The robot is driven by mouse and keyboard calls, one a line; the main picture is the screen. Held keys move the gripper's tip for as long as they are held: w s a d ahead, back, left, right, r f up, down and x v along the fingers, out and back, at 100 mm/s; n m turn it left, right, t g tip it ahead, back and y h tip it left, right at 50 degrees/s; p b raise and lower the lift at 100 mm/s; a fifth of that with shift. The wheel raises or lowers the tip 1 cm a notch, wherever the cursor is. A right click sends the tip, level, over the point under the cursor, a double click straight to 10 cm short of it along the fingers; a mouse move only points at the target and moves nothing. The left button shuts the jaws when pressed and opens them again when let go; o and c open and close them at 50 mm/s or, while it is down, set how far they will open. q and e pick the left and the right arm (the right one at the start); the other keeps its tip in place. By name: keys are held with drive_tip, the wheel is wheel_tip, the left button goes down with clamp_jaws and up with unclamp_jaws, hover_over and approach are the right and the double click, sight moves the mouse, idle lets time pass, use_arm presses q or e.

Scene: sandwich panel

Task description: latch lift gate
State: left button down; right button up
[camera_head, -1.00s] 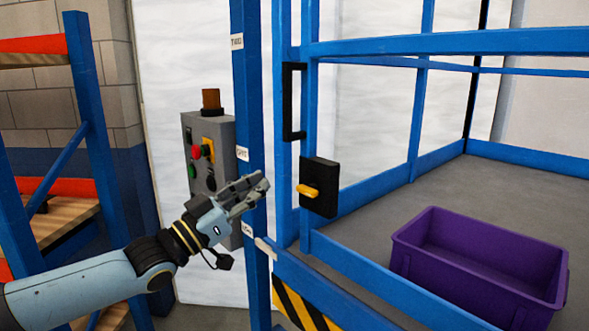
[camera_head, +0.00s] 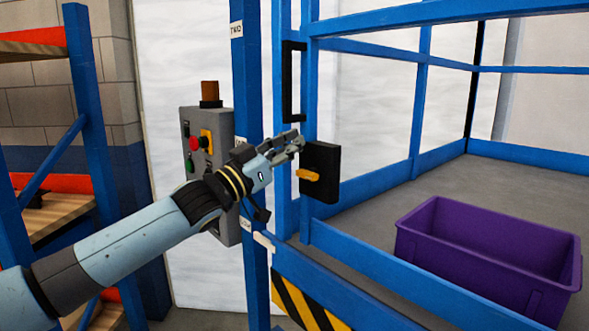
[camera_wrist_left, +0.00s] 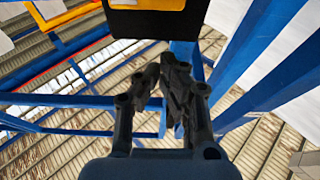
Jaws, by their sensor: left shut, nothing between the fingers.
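The blue lift gate (camera_head: 309,110) stands in the middle of the head view, with a black vertical handle (camera_head: 292,82) on it. Below the handle is a black latch box (camera_head: 325,160) with a yellow latch knob (camera_head: 308,175), which lies nearly level. My left gripper (camera_head: 299,142) is shut and empty. In the head view it appears just left of the upper part of the latch box, above the knob; I cannot tell whether it touches. In the left wrist view the fingers (camera_wrist_left: 158,75) are together, and a black and yellow part (camera_wrist_left: 147,18) shows at the top. My right gripper is not in view.
A grey control box (camera_head: 213,145) with coloured buttons stands behind my left arm. A purple crate (camera_head: 485,265) sits on the lift floor at right. A shelf rack (camera_head: 95,130) stands at left. A blue post (camera_head: 246,80) stands left of the gate.

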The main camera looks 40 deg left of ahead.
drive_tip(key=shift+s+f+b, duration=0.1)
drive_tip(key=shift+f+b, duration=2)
drive_tip(key=shift+b, duration=0.25)
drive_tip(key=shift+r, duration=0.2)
